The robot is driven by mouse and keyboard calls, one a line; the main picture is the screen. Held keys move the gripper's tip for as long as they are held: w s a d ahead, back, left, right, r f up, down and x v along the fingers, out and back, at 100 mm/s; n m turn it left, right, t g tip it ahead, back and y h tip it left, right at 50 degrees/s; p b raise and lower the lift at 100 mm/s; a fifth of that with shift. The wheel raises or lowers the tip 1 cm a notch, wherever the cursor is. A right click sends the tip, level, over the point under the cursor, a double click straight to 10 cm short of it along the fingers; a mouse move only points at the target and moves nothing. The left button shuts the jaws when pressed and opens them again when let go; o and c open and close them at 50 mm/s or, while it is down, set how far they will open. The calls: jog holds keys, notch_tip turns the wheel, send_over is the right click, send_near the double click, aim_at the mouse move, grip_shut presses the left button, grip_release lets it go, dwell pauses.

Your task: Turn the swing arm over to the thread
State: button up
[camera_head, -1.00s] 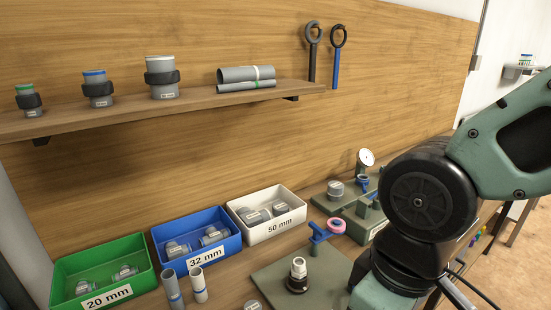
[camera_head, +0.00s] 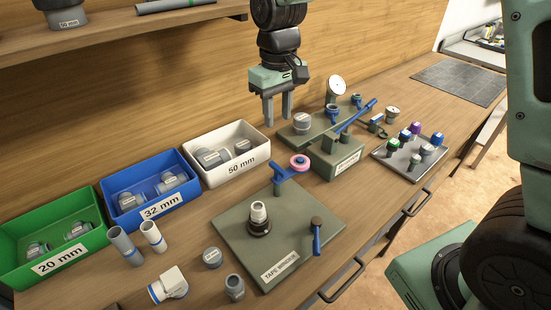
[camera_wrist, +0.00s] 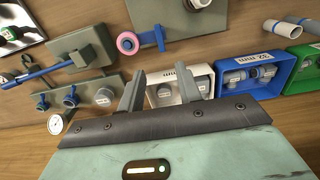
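The tape winder is a grey-green plate (camera_head: 235,235) at the front of the bench. Its blue swing arm (camera_head: 282,174) sits on a post at the plate's back edge and carries a pink tape roll (camera_head: 300,163). The threaded fitting (camera_head: 258,214) stands upright in a dark holder mid-plate, apart from the roll. My gripper (camera_head: 278,112) is open and empty, pointing down in the air near the board, behind the winder. In the wrist view, the pink roll (camera_wrist: 127,43) and swing arm (camera_wrist: 152,37) show beyond the spread fingers (camera_wrist: 164,92).
A blue crank (camera_head: 316,238) stands on the plate's right side. A white 50 mm bin (camera_head: 228,171) is at left. A block with a long blue lever (camera_head: 355,116) and a gauge (camera_head: 337,88) stand at right. Loose fittings lie in front; a shelf (camera_head: 120,30) hangs at upper left.

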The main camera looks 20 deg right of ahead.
aim_at(277, 167)
notch_tip(277, 167, down, 15)
jog(key=p, duration=0.2)
jog(key=shift+p, duration=0.35)
jog(key=shift+r, duration=0.1)
grip_shut()
